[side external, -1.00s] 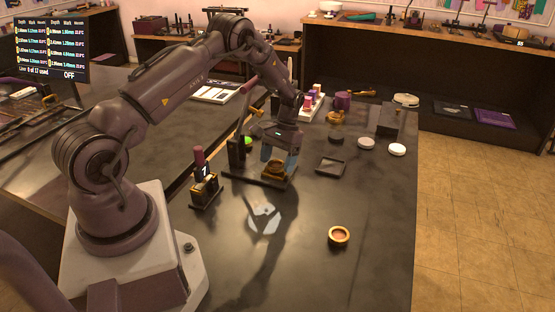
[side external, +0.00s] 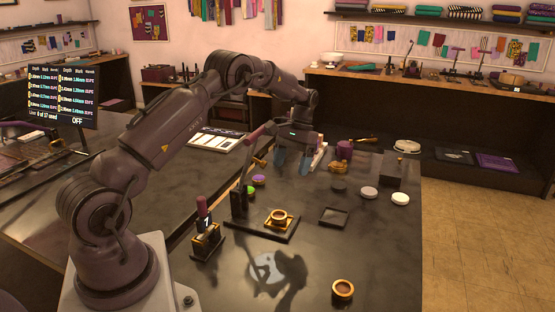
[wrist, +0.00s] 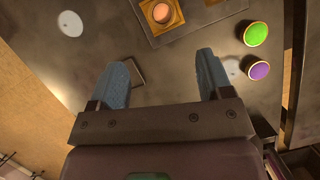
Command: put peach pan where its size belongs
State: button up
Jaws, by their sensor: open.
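A small round peach pan (wrist: 162,12) sits in a gold square holder on the dark base of a lever stand (wrist: 200,22). In the side view the gold ring (side external: 279,216) on that stand shows a pale centre. A second gold ring with a brownish-peach middle (side external: 343,289) lies on the bench nearer the camera; I cannot tell from here which is the task's pan. My gripper (side external: 293,160) hangs above the bench behind the stand. In the wrist view my gripper (wrist: 163,65) is open, its blue fingers wide apart with nothing held between them.
A green disc (wrist: 255,34) and a purple disc (wrist: 259,70) lie beside the stand. A dark square tray (side external: 334,216), pale discs (side external: 369,192) and a white disc (side external: 400,198) lie to the right. A lipstick holder (side external: 206,240) stands left. The front bench is mostly clear.

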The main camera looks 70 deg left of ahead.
jog(key=s+d+r+m+t+y, duration=0.1)
jog(key=s+d+r+t, duration=0.15)
jog(key=d+r, duration=0.55)
jog(key=s+d+r+m+t+y, duration=0.1)
jog(key=s+d+r+m+t, duration=0.15)
jog(key=d+r, duration=0.55)
jog(key=s+d+r+m+t, duration=0.1)
jog(key=s+d, duration=0.3)
jog(key=s, duration=0.4)
jog(key=s+d+r+m+t, duration=0.1)
jog(key=s+d+r+t, duration=0.1)
jog(key=s, duration=0.7)
jog(key=d+t, duration=0.1)
jog(key=d, duration=0.1)
jog(key=shift+d+r, duration=0.3)
jog(key=shift+d, duration=0.05)
